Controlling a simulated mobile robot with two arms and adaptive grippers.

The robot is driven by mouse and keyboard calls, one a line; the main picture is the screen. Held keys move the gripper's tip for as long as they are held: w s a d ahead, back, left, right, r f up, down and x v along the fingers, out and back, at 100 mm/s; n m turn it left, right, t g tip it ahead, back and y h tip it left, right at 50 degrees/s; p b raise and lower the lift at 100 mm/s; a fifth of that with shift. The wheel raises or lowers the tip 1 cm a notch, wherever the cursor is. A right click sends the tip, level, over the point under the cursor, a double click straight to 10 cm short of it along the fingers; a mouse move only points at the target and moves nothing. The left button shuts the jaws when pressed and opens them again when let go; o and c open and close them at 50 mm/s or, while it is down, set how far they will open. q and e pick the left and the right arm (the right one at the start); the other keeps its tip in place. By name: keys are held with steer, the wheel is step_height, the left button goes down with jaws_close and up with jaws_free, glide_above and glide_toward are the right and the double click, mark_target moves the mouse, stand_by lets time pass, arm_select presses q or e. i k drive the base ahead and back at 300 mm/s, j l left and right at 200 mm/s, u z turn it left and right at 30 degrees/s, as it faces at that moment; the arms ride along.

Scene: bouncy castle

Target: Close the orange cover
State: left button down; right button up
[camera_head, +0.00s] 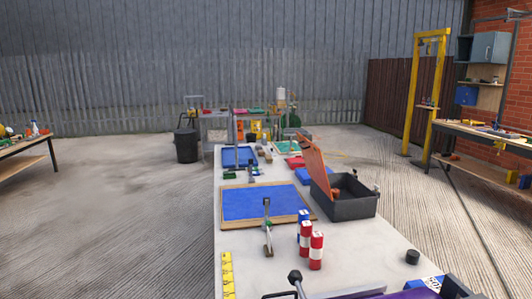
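The orange cover (317,166) stands raised and leaning on the left side of a dark grey box (352,208). The box sits on the right part of a long light-coloured table, open at the top. Something orange shows inside the box; its shape is too small to tell. Neither of my grippers can be made out in the head view.
A wood-framed blue panel (248,203), a clamp-like tool (268,238) and red, white and blue cans (316,250) are left of the box. A black cylinder (412,257) stands nearer on the right. Dark and purple items crowd the front edge. Other benches stand beyond.

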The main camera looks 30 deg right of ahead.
mark_target(311, 154)
steer(key=i+j+u, duration=0.45)
steer(key=i+j, duration=0.85)
steer(key=i+z, duration=1)
steer(key=i+j+z, duration=0.3)
steer(key=z, duration=0.2)
steer(key=i+j, duration=0.05)
steer(key=i, duration=0.05)
